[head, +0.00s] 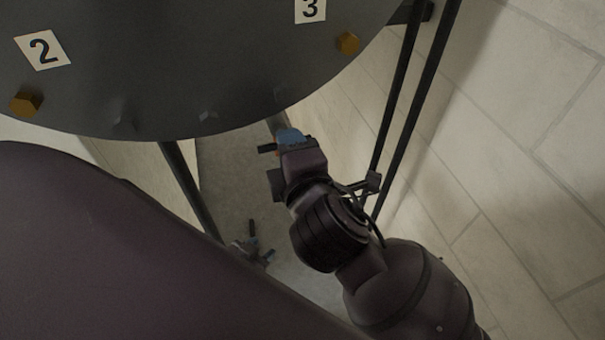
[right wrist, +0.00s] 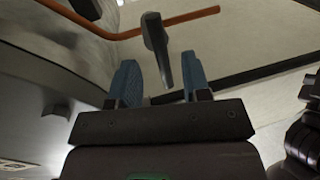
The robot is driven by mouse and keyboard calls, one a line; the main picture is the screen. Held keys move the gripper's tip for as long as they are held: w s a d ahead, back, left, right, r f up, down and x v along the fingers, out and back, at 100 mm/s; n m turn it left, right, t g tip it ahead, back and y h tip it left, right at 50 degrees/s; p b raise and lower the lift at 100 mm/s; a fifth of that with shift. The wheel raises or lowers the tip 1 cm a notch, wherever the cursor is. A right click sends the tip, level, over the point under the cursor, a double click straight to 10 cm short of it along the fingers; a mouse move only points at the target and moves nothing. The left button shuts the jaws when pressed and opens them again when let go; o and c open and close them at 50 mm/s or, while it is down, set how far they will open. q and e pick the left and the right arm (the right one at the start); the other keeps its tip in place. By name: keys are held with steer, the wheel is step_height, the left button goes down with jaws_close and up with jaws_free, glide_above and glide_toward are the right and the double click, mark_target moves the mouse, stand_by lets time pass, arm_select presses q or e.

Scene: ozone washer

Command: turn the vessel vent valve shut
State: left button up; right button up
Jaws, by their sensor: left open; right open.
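A dark grey lever handle (right wrist: 157,48), which looks like the vent valve's, hangs by a copper-coloured pipe (right wrist: 185,20) in the right wrist view. My right gripper (right wrist: 161,84) is open, its two blue fingers apart. The lever's lower end shows in the gap between the fingertips, and I see no grip on it. In the head view my right gripper (head: 284,142) is just below the vessel's lower edge, and the valve cannot be made out there. My left gripper (head: 258,243) is lower, open and empty, and partly hidden by a large dark surface.
The round dark vessel (head: 200,80) bears labels 2 (head: 42,49) and 3 (head: 310,9) and brass-coloured bolts. Dark struts (head: 400,100) run along the tiled wall (head: 520,130) at right. Grey floor (head: 230,180) shows below the vessel.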

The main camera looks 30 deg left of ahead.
steer(key=v, duration=0.7)
steer(key=shift+s+d+b, duration=0.25)
steer(key=shift+b, duration=0.1)
steer(key=shift+r, duration=0.1)
steer(key=w+d+f+m+t+h+b, duration=0.1)
steer(key=w+d+f+m+h, duration=0.2)
steer(key=w+d+f+m, duration=0.45)
steer(key=w+d+f+m+t+h, duration=0.1)
steer(key=w+d+f+m+h, duration=0.25)
steer(key=d+f+m, duration=0.6)
steer(key=s+d+f+m+h, duration=0.2)
steer(key=d+f, duration=0.4)
steer(key=d, duration=0.3)
steer(key=s+d+f+m+h, duration=0.1)
steer(key=s+d+f+m, duration=0.3)
steer(key=d, duration=0.4)
steer(key=s+d+f+m+h, duration=0.2)
steer(key=s+d+f+m, duration=0.1)
steer(key=s+d+f, duration=0.2)
steer(key=d+f, duration=0.2)
steer(key=d, duration=0.2)
steer(key=shift+d+f+m+g+h+b, duration=0.3)
steer(key=shift+g+h+b, duration=0.05)
steer(key=shift+g+b, duration=0.05)
